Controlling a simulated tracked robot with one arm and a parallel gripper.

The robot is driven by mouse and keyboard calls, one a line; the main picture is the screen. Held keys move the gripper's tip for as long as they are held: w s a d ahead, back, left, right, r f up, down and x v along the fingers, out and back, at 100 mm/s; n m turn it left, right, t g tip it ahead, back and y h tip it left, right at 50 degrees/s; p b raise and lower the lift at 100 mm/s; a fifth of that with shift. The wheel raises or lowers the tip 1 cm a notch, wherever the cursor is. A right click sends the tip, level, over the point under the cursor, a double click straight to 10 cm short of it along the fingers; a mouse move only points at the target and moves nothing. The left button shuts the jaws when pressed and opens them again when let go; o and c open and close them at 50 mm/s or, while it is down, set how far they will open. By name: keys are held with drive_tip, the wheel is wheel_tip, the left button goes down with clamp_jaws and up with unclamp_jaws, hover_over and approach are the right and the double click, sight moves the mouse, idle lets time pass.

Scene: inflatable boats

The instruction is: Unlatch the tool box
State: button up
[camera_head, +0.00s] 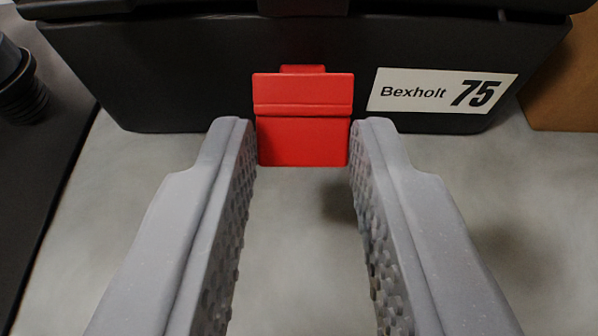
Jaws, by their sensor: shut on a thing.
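The tool box (190,80) is dark grey and stands across the top of the view, with its lid edge at the very top. A red latch (303,120) sits on the middle of its front face and reaches a little below the box's lower edge in the picture. My gripper (303,135) has one grey, textured finger on each side of the latch. The fingertips touch the latch's left and right sides, so the gripper is shut on it. The top of the box is cut off by the frame.
A white label (443,90) reading "Bexholt 75" is on the box front, right of the latch. A brown block (567,75) stands at the right edge. A dark object with a ribbed black part (22,92) is at the left. The pale surface below is clear.

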drive_tip(key=shift+s+f+t, duration=0.2)
drive_tip(key=shift+f+t, duration=0.3)
drive_tip(key=shift+t, duration=0.2)
drive_tip(key=shift+s+f+t, duration=0.15)
drive_tip(key=shift+f+t, duration=0.3)
drive_tip(key=shift+t, duration=0.25)
drive_tip(key=o, duration=1)
drive_tip(key=shift+s, duration=0.1)
drive_tip(key=s+p, duration=0.1)
drive_tip(key=s, duration=0.3)
drive_tip(key=s+r+p, duration=0.1)
drive_tip(key=s, duration=0.4)
drive_tip(key=s+p, duration=0.1)
drive_tip(key=s, duration=0.3)
drive_tip(key=shift+s+r, duration=0.2)
drive_tip(key=shift+s, duration=0.05)
drive_tip(key=shift+r, duration=0.1)
